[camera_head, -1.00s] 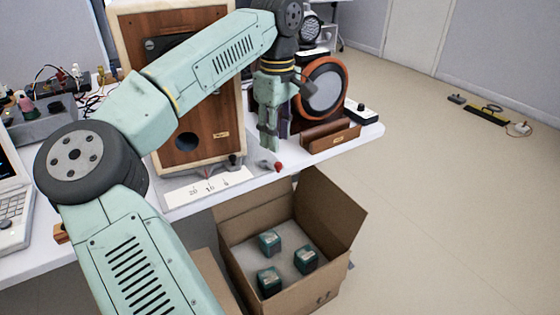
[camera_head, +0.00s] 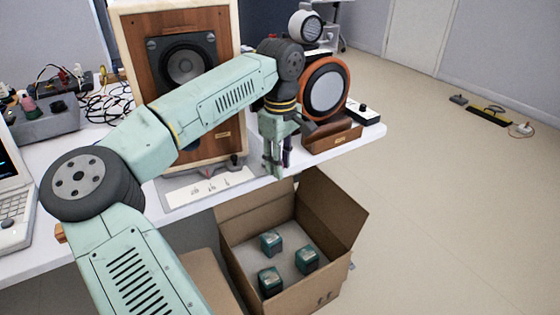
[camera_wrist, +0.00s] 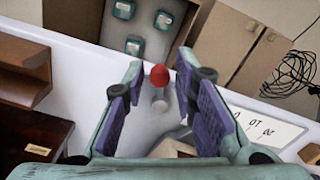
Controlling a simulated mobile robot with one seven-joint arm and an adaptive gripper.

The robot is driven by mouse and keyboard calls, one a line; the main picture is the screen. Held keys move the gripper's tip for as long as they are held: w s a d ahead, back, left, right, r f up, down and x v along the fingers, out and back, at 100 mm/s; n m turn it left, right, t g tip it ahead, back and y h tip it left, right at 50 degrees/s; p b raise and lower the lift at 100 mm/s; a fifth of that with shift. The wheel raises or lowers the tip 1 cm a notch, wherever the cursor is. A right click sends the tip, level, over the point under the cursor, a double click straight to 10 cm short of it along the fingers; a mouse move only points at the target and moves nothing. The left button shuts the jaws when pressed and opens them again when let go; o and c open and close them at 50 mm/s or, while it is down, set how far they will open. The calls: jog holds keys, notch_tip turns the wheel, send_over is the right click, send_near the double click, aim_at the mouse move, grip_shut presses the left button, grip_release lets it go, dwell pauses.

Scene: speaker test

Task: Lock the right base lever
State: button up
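The right base lever (camera_wrist: 160,80) has a round red knob on a pale metal stem. In the wrist view it stands between my two open fingers, near their tips, with a gap on each side. In the head view my gripper (camera_head: 273,170) points down at the front edge of the table and hides the lever. The wooden speaker cabinet (camera_head: 205,148) stands upright on a grey base behind a white marked plate (camera_head: 190,190). The plate also shows at the right of the wrist view (camera_wrist: 262,122). The lever's exact angle is hard to tell.
An open cardboard box (camera_head: 240,268) with several small green blocks stands on the floor below the table (camera_head: 350,143). A round orange-rimmed speaker (camera_head: 324,90) and a brown wooden stand (camera_head: 330,138) are right of my gripper. A laptop (camera_head: 14,205) is at the left.

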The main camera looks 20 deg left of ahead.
grip_shut()
jog(key=shift+w, duration=0.1)
dwell(0.3)
jog(key=n, duration=0.2)
jog(key=w+n+p, duration=0.1)
jog(key=n, duration=0.1)
jog(key=w+n, duration=0.1)
jog(key=n, duration=0.1)
jog(key=shift+w, duration=0.25)
jog(key=n, duration=0.1)
jog(key=w+n, duration=0.1)
jog(key=n+p, duration=0.1)
jog(key=n, duration=0.1)
jog(key=shift+w+a+r, duration=0.1)
jog(key=shift+w+a, duration=0.05)
jog(key=shift+a, duration=0.15)
jog(key=shift+w+a+n+p, duration=0.2)
jog(key=shift+w+a+n, duration=0.1)
jog(key=shift+n, duration=0.7)
jog(key=shift+w+a+n+p, duration=0.2)
jog(key=shift+w+n, duration=0.1)
jog(key=shift+n, duration=0.7)
jog(key=shift+o, duration=1.6)
grip_release()
